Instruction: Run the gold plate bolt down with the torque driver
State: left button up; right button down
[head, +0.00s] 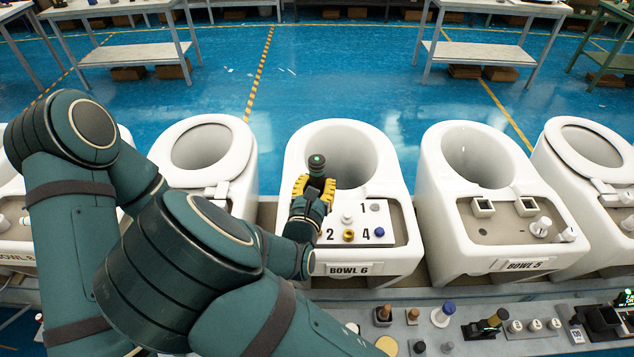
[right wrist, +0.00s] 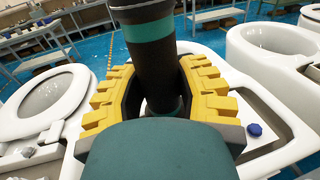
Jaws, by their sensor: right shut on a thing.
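The driver is roughly upright above the left part of the white plate on BOWL 6. In the right wrist view the driver (right wrist: 155,50) is black with a teal band, between the yellow fingers (right wrist: 160,95). The gold plate bolt (head: 348,236) sits beside the number 2 on the plate (head: 398,226), to the right of and nearer than the gripper. The driver's tip is hidden. My left gripper is not in view.
The plate also carries a blue bolt (head: 380,231) by number 4, a grey one (head: 375,207) by number 1 and a white knob (head: 347,217). The BOWL 5 toilet (head: 450,235) stands to the right. A grey front ledge (head: 460,318) holds several knobs and tools.

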jog(key=shift+f+b, duration=1.8)
jog(key=shift+f, duration=1.1)
jog(key=shift+r, duration=0.15)
jog(key=shift+f+b, duration=0.4)
jog(key=shift+f, duration=1)
jog(key=shift+r+p, duration=0.1)
jog(key=shift+p, duration=0.35)
dwell(0.8)
jog(key=shift+s, duration=0.1)
